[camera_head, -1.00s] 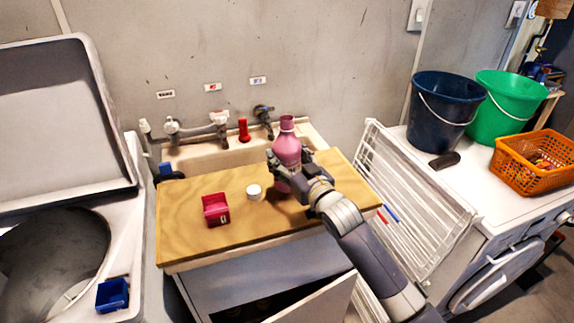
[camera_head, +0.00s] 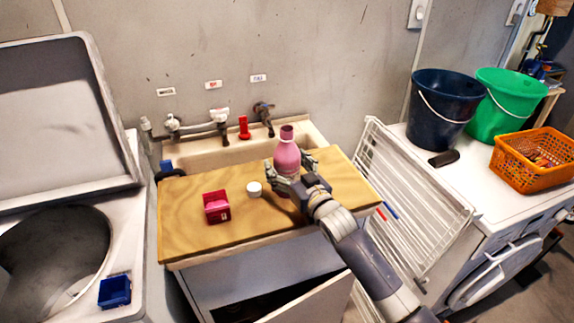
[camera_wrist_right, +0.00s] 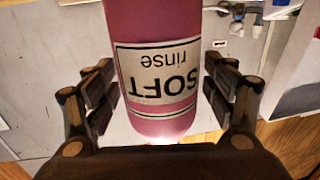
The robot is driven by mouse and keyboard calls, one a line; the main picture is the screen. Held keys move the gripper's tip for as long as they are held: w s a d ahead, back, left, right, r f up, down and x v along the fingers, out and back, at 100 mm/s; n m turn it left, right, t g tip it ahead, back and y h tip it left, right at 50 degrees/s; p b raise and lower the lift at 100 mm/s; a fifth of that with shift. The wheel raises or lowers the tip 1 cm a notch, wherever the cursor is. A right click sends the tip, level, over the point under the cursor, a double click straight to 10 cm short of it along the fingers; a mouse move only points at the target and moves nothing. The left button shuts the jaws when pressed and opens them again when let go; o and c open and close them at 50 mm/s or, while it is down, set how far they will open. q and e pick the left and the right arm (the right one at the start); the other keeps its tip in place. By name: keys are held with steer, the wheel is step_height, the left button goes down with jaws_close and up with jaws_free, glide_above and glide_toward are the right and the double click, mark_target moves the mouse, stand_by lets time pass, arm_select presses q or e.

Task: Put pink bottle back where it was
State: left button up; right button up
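The pink bottle (camera_head: 287,157) stands upright on the wooden board (camera_head: 190,240), near its back edge. Its label in the right wrist view (camera_wrist_right: 160,75) reads "SOFT rinse", upside down in that picture. My right gripper (camera_head: 291,172) is around the bottle, one finger on each side. In the right wrist view the fingers (camera_wrist_right: 160,95) stand spread, with narrow gaps beside the bottle, so it looks open. The bottle's base is partly hidden by the gripper. My left gripper is not in view.
A white cap (camera_head: 254,189) and a small red box (camera_head: 216,207) lie on the board left of the bottle. The sink (camera_head: 205,160) and taps are behind. A white drying rack (camera_head: 405,210) stands right. Buckets and an orange basket (camera_head: 535,165) sit further right.

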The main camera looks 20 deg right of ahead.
steer(key=shift+r, duration=0.1)
steer(key=shift+s+d, duration=0.1)
steer(key=shift+s, duration=0.4)
steer(key=s, duration=0.3)
steer(key=s+d+b, duration=0.1)
steer(key=s, duration=0.3)
steer(key=s+d, duration=0.1)
steer(key=s, duration=0.2)
steer(key=shift+s, duration=0.4)
